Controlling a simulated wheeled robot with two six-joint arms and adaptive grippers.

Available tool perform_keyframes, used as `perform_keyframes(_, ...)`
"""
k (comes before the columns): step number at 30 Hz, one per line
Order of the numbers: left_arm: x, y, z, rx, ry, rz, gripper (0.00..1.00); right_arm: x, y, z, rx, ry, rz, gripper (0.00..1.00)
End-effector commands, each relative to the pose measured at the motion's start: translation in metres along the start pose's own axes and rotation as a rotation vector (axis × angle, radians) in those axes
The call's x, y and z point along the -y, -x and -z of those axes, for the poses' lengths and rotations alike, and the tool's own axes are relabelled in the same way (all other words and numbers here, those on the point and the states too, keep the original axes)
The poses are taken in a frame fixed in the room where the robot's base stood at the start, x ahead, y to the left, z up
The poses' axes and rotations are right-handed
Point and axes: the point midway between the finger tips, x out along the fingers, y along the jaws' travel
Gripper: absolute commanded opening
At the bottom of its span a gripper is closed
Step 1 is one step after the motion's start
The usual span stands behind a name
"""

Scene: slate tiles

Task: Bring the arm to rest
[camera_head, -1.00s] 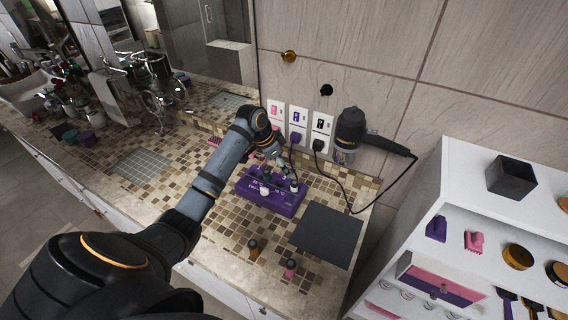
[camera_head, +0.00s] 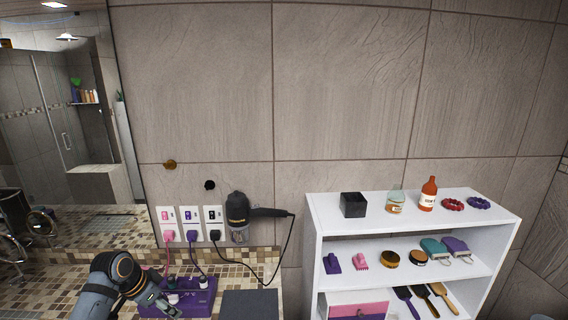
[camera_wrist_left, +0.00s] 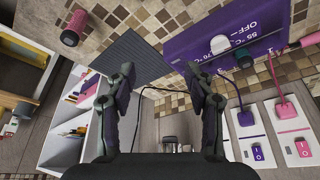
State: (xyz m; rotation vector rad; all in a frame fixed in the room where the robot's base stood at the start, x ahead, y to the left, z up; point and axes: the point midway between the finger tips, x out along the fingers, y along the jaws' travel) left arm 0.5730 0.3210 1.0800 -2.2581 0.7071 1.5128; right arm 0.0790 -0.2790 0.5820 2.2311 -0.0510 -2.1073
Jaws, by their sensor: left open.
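My left arm enters the head view at the lower left. My left gripper (camera_head: 167,303) is beside or over the purple box (camera_head: 205,297) on the tiled counter, and the picture cuts off part of this area. In the left wrist view, the two dark fingers of the left gripper (camera_wrist_left: 160,77) are spread apart with nothing between them. The purple box (camera_wrist_left: 262,28) with white lettering is beyond the right finger there. My right gripper is in neither view.
A dark mat (camera_head: 250,305) lies right of the box. A hair dryer (camera_head: 238,212) hangs on the wall beside plugged sockets (camera_head: 190,215) with hanging cords. A white shelf (camera_head: 312,240) with several items stands at right. A pink bottle (camera_wrist_left: 72,30) shows in the wrist view.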

Motion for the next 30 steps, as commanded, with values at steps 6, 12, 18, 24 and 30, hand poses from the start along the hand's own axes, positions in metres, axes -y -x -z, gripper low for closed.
perform_keyframes(6,-0.035,-0.025,-0.024,0.04,0.026,0.019,0.54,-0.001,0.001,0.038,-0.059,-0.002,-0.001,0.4)
perform_keyframes(12,-0.075,-0.044,-0.053,0.073,0.073,0.051,0.54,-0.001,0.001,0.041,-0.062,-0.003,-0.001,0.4)
perform_keyframes(18,-0.12,-0.053,-0.086,0.094,0.145,0.096,0.54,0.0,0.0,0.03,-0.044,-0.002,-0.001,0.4)
perform_keyframes(24,-0.16,-0.047,-0.12,0.103,0.238,0.148,0.54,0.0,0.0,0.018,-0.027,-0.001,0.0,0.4)
perform_keyframes(30,-0.192,-0.029,-0.151,0.103,0.348,0.207,0.54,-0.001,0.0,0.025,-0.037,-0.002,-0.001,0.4)
